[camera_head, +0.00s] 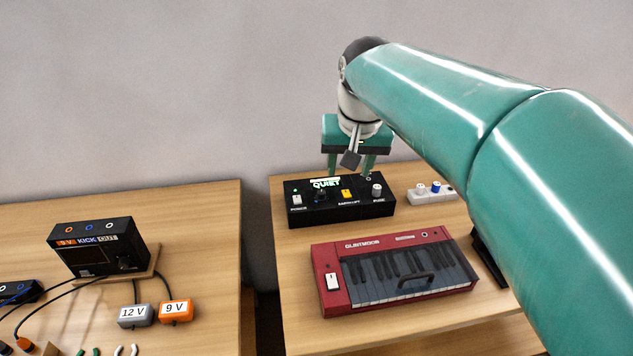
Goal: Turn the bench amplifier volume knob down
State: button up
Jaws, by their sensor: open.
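A black box with a lit green display reading "QUIET", which looks like the bench amplifier (340,211), sits at the back of the right table. Its top carries a dark round knob (320,196) below the display, a white switch at left, a yellow button, and a pale knob (377,190) at right. The small labels are hard to read, so I cannot tell for sure which knob is volume. My gripper (350,173) is open, fingers pointing down, over the rear edge of the box. Nothing shows between its fingers, and I cannot tell whether they touch the box.
A red keyboard (332,302) lies in front of the box. Across a gap, the left table holds a black "KICK OUT" unit (92,252), a grey "12 V" block (135,316) and an orange "9 V" block (176,311).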

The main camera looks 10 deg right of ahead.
jog(key=w+m+g, duration=0.1)
jog(key=w, duration=0.9)
jog(key=m+g, duration=0.3)
send_over(321, 192)
notch_tip(321, 192, down, 15)
notch_tip(321, 192, down, 14)
jog(key=shift+s+r, duration=0.1)
jog(key=shift+r, duration=0.15)
jog(key=shift+c, duration=0.2)
jog(key=c, duration=1)
